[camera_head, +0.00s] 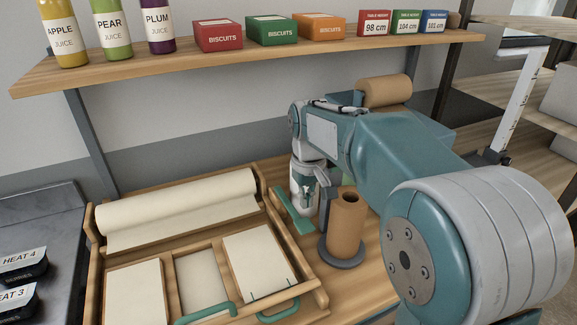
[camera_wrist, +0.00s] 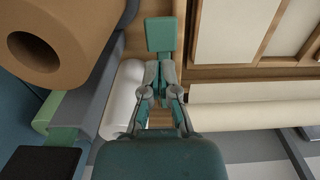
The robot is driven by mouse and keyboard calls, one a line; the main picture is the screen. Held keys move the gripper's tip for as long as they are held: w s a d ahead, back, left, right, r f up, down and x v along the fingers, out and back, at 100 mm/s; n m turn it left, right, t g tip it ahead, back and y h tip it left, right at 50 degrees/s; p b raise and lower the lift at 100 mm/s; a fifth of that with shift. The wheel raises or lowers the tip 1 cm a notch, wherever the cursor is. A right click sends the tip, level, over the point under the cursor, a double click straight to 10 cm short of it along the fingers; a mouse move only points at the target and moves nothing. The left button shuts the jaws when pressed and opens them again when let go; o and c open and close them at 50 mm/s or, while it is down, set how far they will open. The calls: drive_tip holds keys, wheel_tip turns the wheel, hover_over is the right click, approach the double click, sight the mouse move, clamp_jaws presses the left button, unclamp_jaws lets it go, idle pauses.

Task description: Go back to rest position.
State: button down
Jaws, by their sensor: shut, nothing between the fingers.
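The wooden tray (camera_head: 92,285) holds a cream paper roll (camera_head: 180,205) and cream sheets. The upright brown roll (camera_head: 347,225) stands close right of my gripper; another brown roll (camera_head: 385,91) is behind my arm. A shelf (camera_head: 190,57) with bottles and boxes runs above.

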drive_tip(key=s+d+r+m+t, duration=0.1)
drive_tip(key=s+d+r, duration=0.2)
drive_tip(key=s, duration=0.3)
drive_tip(key=s+d+r+m+t, duration=0.1)
drive_tip(key=s+d+r+t, duration=0.15)
drive_tip(key=s, duration=0.35)
drive_tip(key=s+d+f+m+t, duration=0.1)
drive_tip(key=s+d, duration=0.1)
drive_tip(key=s, duration=0.4)
drive_tip(key=s+d+f+m+t, duration=0.1)
drive_tip(key=s+d+f, duration=0.1)
drive_tip(key=s, duration=0.4)
drive_tip(key=shift+d+f+m, duration=0.2)
drive_tip(key=shift+f+m, duration=0.05)
drive_tip(key=shift+m, duration=0.05)
drive_tip(key=shift+a, duration=0.1)
